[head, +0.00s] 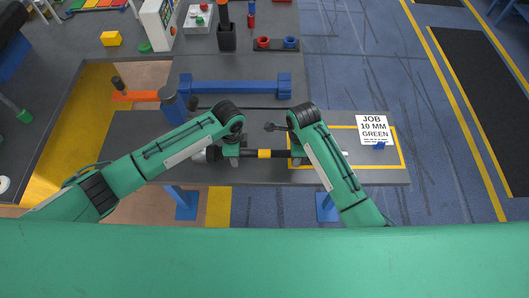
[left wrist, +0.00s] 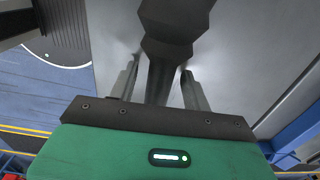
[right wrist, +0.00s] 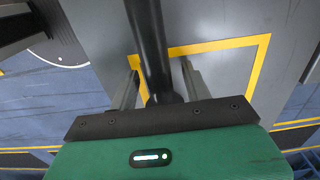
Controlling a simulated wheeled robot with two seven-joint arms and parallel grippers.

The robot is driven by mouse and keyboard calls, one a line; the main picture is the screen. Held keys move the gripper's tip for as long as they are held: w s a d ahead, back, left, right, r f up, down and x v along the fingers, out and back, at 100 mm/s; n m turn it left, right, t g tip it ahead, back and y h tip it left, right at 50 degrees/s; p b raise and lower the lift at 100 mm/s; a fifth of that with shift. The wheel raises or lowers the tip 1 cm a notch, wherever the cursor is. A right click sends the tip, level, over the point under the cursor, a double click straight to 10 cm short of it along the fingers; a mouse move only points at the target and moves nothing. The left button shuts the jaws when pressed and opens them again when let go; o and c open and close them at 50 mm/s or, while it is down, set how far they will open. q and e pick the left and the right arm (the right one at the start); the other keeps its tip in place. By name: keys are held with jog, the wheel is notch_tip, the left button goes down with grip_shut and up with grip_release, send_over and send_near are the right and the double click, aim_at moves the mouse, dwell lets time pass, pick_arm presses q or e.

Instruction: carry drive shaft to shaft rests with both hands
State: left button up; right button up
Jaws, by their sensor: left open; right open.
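The drive shaft (head: 264,153) is dark with a yellow band near its middle and lies left to right along the front of the grey table. My left gripper (head: 230,160) is open around its left part; in the left wrist view the dark shaft (left wrist: 168,60) runs between the fingers with gaps beside it. My right gripper (head: 298,160) is open around its right part; in the right wrist view the shaft (right wrist: 148,45) passes between the fingers. A blue bar with raised blocks at both ends (head: 235,87), possibly the shaft rests, lies behind the shaft.
A yellow outline (head: 404,150) marks the table's right part, with a paper sign (head: 374,128) and a small blue piece (head: 379,146). An orange tool (head: 135,96) and a blue post (head: 173,105) stand at left.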

pick_arm(q)
jog(key=shift+f, duration=0.25)
pick_arm(e)
jog(key=shift+f, duration=0.25)
pick_arm(q)
grip_shut()
pick_arm(e)
grip_shut()
pick_arm(q)
jog(key=shift+r, duration=0.1)
pick_arm(e)
jog(key=shift+r, duration=0.1)
